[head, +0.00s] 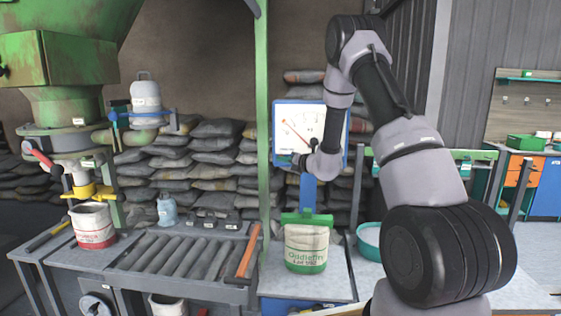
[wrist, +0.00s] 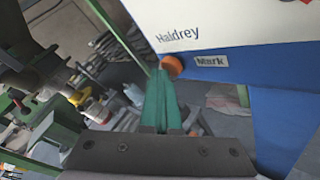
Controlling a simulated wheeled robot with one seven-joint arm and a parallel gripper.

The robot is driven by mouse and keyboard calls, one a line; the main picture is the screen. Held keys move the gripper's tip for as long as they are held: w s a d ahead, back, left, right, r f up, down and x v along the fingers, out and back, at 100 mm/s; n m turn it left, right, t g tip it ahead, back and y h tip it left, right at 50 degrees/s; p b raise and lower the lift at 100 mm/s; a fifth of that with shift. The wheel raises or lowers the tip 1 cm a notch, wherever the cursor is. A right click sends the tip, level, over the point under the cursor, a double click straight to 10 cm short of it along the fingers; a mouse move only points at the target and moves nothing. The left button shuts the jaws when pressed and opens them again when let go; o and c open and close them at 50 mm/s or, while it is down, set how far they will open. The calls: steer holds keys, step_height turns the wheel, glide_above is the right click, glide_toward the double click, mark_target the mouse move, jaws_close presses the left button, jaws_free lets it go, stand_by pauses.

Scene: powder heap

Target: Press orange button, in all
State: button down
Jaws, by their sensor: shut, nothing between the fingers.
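The orange button (wrist: 173,66) shows in the wrist view at the lower left of a white dial housing, beside a "Mark" label (wrist: 211,61). My gripper (wrist: 161,78) is shut and empty; its green fingers point up toward the button. Their tips are right at the button's left lower side in the picture, and I cannot tell if they touch it. In the head view the dial housing (head: 290,112) is white with a blue edge and a red needle. My gripper (head: 290,159) is small there, near the housing's lower left, and the button cannot be made out.
A bag marked in green (head: 306,247) stands below the dial on the scale. A green post (head: 262,120) rises just left of the dial. A roller bench (head: 185,254) with a red-and-white bag (head: 92,228) lies at left. A teal basin (head: 369,240) stands right of the scale.

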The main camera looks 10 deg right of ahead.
steer(key=shift+s+a, duration=0.2)
steer(key=shift+s, duration=0.4)
steer(key=shift+s+a, duration=0.15)
steer(key=shift+s, duration=0.4)
steer(key=s, duration=0.1)
steer(key=s+a, duration=0.1)
steer(key=s, duration=0.2)
steer(key=shift+s+a, duration=0.3)
steer(key=shift+s, duration=0.1)
